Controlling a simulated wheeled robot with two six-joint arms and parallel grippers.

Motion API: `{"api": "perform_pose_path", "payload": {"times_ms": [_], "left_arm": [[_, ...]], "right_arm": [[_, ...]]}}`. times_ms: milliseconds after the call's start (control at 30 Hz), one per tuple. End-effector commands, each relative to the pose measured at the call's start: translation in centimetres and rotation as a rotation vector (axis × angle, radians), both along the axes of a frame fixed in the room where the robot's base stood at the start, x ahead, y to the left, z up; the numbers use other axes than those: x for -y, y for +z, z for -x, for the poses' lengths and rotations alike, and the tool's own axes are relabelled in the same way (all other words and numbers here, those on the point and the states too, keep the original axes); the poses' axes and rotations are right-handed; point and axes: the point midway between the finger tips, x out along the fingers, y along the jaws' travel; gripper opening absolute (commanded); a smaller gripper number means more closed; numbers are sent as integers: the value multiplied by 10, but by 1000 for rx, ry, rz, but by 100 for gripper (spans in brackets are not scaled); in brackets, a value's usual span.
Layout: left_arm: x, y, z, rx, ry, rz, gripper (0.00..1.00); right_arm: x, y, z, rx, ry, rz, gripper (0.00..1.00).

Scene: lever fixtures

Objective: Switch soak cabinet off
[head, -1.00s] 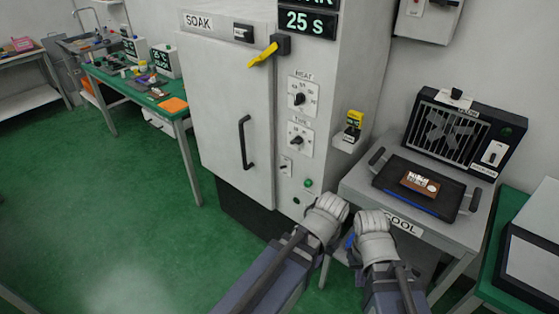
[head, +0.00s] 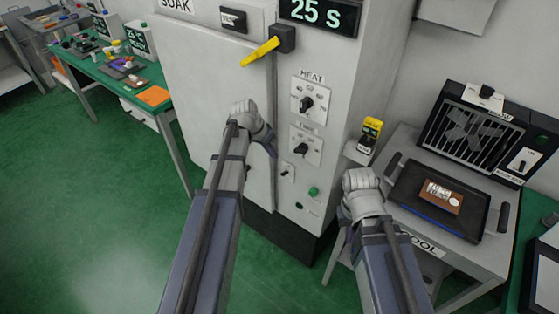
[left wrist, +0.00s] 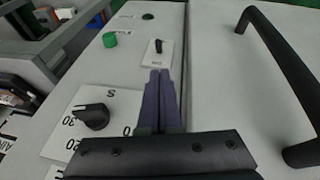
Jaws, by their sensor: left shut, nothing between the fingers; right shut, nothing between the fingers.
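The soak cabinet (head: 215,120) is a tall pale cabinet with its door shut and "25 S" lit on its display (head: 318,14). A small toggle switch (head: 287,172) sits on a white plate low on the panel; the left wrist view shows its dark lever (left wrist: 159,46). My left gripper (head: 270,148) is in front of the door's right edge. In the left wrist view its purple fingers (left wrist: 160,100) are shut and empty, tips near the switch plate; contact cannot be told. My right gripper (head: 346,212) is shut and empty beside the cooling table, its fingers mostly hidden.
Above the switch are the TIME knob (head: 302,149) and HEAT knob (head: 307,104); the green button (head: 313,191) is lower right. A yellow lever (head: 262,51) is at the door top. The door handle (left wrist: 280,80) is beside my left gripper. A black tray (head: 410,210) is at right.

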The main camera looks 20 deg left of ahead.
Motion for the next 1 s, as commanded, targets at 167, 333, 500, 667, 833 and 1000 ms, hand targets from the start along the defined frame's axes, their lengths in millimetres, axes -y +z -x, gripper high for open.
{"api": "perform_pose_path", "payload": {"times_ms": [167,333,500,667,833,1000], "left_arm": [[0,0,0,0,0,0,0],[1,-1,0,0,0,0,0],[2,-8,-2,-1,-1,-1,0],[6,-23,-6,0,-2,-1,0],[11,-45,-12,0,-1,0,0],[17,-69,-19,0,-1,0,0]], "right_arm": [[0,0,0,0,0,0,0],[0,-1,0,0,0,0,0],[0,-8,0,0,0,0,0],[0,-23,0,0,0,0,0],[0,-45,0,0,0,0,0],[0,-69,0,0,0,0,0]]}}
